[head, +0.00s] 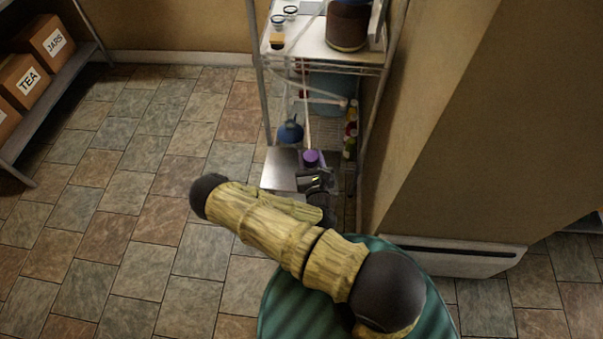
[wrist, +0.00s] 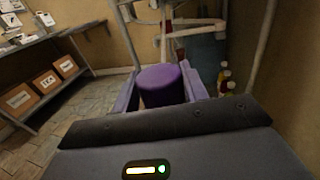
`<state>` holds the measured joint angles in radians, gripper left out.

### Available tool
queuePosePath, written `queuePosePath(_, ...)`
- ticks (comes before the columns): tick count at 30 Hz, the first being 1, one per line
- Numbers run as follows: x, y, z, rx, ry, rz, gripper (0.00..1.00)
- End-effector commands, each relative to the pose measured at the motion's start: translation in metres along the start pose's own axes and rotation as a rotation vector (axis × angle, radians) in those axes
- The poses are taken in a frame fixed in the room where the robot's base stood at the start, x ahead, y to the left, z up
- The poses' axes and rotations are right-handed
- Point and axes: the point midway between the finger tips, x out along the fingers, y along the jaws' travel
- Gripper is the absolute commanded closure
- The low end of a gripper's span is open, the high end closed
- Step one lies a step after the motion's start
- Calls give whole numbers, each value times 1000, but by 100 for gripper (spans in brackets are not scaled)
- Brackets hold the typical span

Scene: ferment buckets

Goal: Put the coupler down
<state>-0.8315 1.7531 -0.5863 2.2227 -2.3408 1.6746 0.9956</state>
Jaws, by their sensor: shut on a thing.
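The coupler seems to be the purple round-topped piece (head: 311,157) at the far end of my arm in the head view. In the wrist view the purple piece (wrist: 161,85) sits between the two fingers of my gripper (wrist: 160,92). My gripper also shows in the head view (head: 313,169), small and dark, low in front of the wire rack. It is shut on the purple piece. The piece's underside is hidden, and I cannot tell whether it touches anything below.
A flat grey metal surface (head: 283,168) lies just left of the gripper. A blue rounded item (head: 290,132) and a teal bucket (head: 328,92) are behind, with bottles (head: 350,135) at right. The rack's upper shelf (head: 310,45) is above.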

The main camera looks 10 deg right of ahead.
Motion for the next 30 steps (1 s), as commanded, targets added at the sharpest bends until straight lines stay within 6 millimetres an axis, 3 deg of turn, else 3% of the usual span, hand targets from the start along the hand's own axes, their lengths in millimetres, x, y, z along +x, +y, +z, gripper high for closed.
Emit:
queuePosePath(1, 6, 2, -18, 5, -4, -16, 83)
queuePosePath(3, 12, 4, -26, 5, -3, -40, 83)
queuePosePath(30, 80, 18, -131, 6, -2, -312, 83)
